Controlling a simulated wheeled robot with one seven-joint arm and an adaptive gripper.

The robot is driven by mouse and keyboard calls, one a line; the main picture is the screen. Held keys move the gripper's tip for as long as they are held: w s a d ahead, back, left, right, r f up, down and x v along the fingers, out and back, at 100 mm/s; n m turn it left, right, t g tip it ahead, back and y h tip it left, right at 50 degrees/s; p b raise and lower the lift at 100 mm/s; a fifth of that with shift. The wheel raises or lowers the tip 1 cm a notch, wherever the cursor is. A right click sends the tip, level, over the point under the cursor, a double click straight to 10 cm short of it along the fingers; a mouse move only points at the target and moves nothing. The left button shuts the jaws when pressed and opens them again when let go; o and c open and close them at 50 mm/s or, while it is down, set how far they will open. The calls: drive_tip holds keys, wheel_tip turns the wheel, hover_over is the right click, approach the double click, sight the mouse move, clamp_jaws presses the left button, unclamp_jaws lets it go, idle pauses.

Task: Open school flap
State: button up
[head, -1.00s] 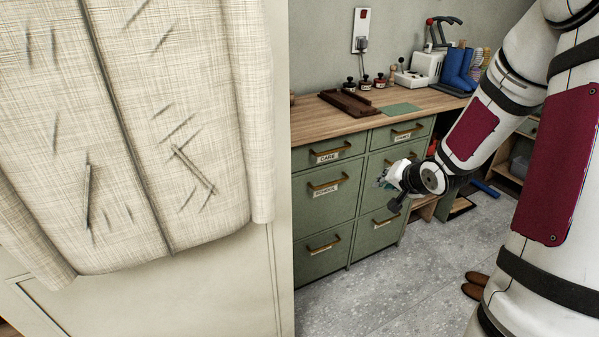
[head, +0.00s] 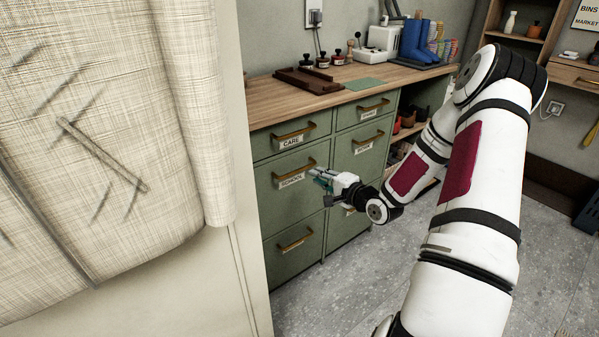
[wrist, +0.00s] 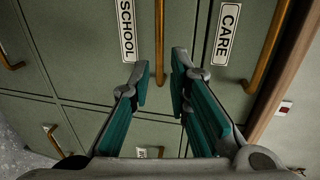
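The school flap (head: 284,209) is a green front in the left column of the cabinet, below the CARE front. It is closed flush. Its brass bar handle (head: 283,179) sits above a white SCHOOL label (head: 292,181). In the wrist view, turned on its side, the school handle (wrist: 159,38) runs upright beside its label (wrist: 127,28). My gripper (head: 314,175) is in front of the flap's right end. Its teal-padded fingers (wrist: 160,78) are open, with the handle's end lined up between the tips. I cannot tell whether they touch it.
A wooden counter (head: 262,102) with a brown tray (head: 308,80) lies above the drawers. A cloth-covered pale panel (head: 130,150) fills the left foreground. Grey floor (head: 330,285) is clear before the cabinet.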

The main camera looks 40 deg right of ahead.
sight(302, 169)
drive_tip(key=b+x, duration=0.2)
drive_tip(key=x, duration=0.7)
drive_tip(key=shift+w, duration=0.25)
clamp_jaws()
